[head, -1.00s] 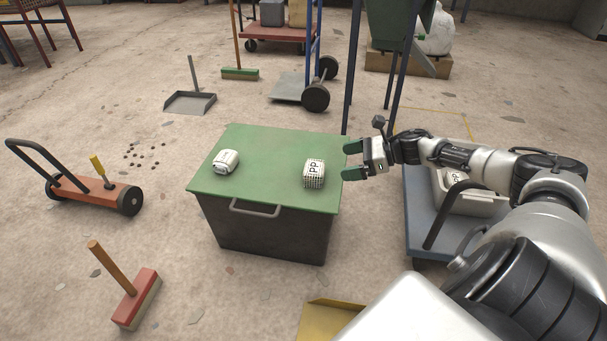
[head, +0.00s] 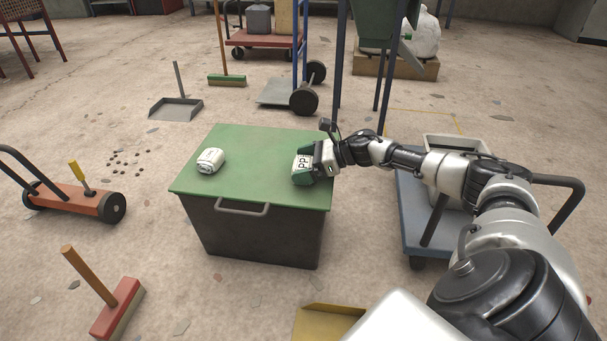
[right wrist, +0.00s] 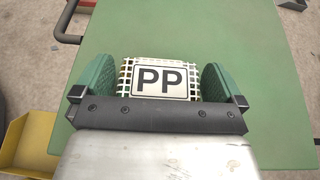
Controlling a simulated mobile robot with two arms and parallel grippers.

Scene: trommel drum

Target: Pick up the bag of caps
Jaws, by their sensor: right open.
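A white mesh bag with a PP label (head: 302,164) lies near the right edge of the green-topped box (head: 240,150). It also shows in the right wrist view (right wrist: 160,80), between my green fingers. My right gripper (head: 308,164) is open around the bag, one finger on each side. In the wrist view a narrow gap shows between the bag and each finger. A second white bag (head: 211,160) lies on the left part of the box top; its label is too small to read. My left gripper is not in view.
A blue cart (head: 411,220) with a pale bin stands right of the box. A yellow tray (head: 325,322) is on the floor in front. A red hand cart (head: 75,200), brooms and a dustpan (head: 176,108) stand on the left. The middle of the box top is clear.

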